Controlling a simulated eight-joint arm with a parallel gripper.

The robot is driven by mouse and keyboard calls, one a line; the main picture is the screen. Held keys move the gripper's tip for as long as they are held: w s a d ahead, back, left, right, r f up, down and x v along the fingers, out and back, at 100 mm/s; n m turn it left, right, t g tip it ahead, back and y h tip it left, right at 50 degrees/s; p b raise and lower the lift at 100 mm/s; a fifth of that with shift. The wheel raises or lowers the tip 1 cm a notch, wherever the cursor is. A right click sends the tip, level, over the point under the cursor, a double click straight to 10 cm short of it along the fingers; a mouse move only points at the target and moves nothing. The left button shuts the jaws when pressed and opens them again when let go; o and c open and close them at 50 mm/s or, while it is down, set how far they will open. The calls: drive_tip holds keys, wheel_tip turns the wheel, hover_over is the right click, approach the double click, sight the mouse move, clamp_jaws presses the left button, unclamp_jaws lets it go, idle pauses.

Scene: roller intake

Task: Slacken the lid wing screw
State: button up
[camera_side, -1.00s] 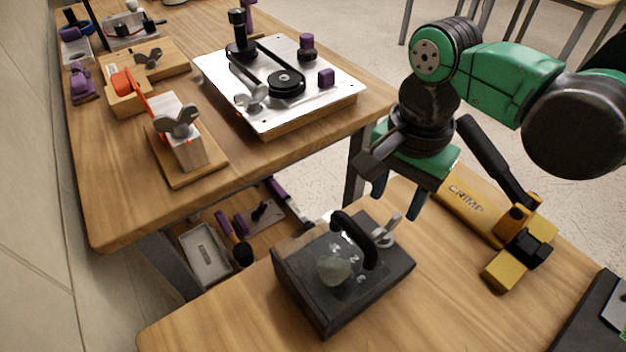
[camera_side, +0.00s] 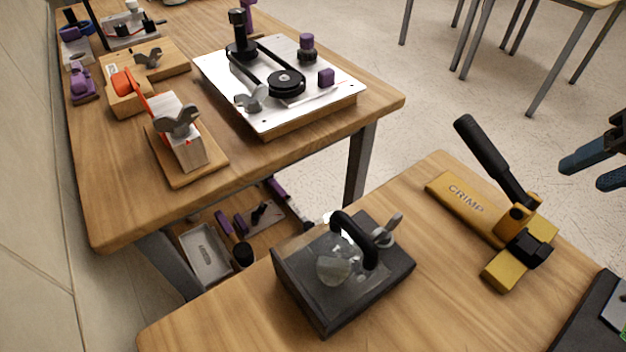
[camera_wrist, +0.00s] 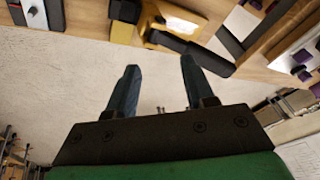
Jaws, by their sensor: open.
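A dark grey box (camera_side: 340,275) with a black arched handle (camera_side: 357,238) on its lid stands on the near table. A clear round window (camera_side: 335,265) with pale contents shows in the lid. A grey wing screw (camera_side: 388,231) stands at the lid's back right edge, its wing tilted up. My gripper (camera_side: 583,175) is at the right edge of the side view, well away from the box and screw, partly cut off. In the wrist view my gripper (camera_wrist: 159,64) is open, with nothing between its blue fingers. I cannot make out the wing screw there.
A yellow crimp tool (camera_side: 470,205) with a raised black lever lies right of the box; it also shows in the wrist view (camera_wrist: 160,22). The far table holds a silver belt-drive plate (camera_side: 325,105) and a wooden block with another wing screw (camera_side: 178,122).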

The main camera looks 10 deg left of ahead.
drive_tip(key=s+d+f+n+t+h, duration=0.1)
drive_tip(key=s+d+t, duration=0.1)
drive_tip(key=d, duration=0.3)
drive_tip(key=s+d+f+n+t, duration=0.1)
drive_tip(key=s+d, duration=0.2)
drive_tip(key=d, duration=0.2)
drive_tip(key=m+g, duration=0.7)
hover_over(388, 223)
drive_tip(key=shift+w+d+f, duration=0.1)
drive_tip(key=shift+d+f, duration=0.15)
drive_tip(key=shift+f, duration=0.5)
drive_tip(key=shift+a+f+m, duration=0.3)
drive_tip(key=shift+f, duration=4.35)
drive_tip(key=shift+r, duration=0.1)
clamp_jaws()
